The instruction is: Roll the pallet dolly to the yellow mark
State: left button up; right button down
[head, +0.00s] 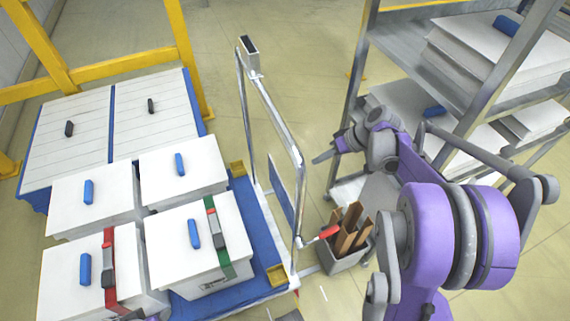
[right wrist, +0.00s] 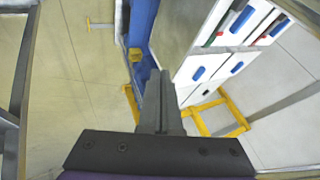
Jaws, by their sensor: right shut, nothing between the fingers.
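The pallet dolly (head: 262,232) has a blue deck, yellow corner pieces and a tall silver push handle (head: 297,150) on its right side. White boxes (head: 190,235) with blue grips stand on it; red and green straps lie over the front ones. My right gripper (head: 324,157) is shut and empty, to the right of the handle and apart from it in the head view. Its closed grey fingers (right wrist: 160,78) show in the right wrist view, with blue deck behind them. A small grey and purple piece at the bottom edge may be my left gripper (head: 132,315).
White slatted lids (head: 75,125) on a blue base stand behind the boxes, before a yellow frame (head: 115,68). A metal rack (head: 480,105) with white boxes stands at right. A grey bin (head: 346,260) with brown pieces sits right of the handle. The floor behind the handle is clear.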

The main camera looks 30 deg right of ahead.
jog(key=w+a+f+b, duration=0.2)
jog(key=w+a+f, duration=0.2)
jog(key=a+f, duration=0.3)
jog(key=shift+a+f, duration=0.3)
jog(key=shift+a, duration=0.3)
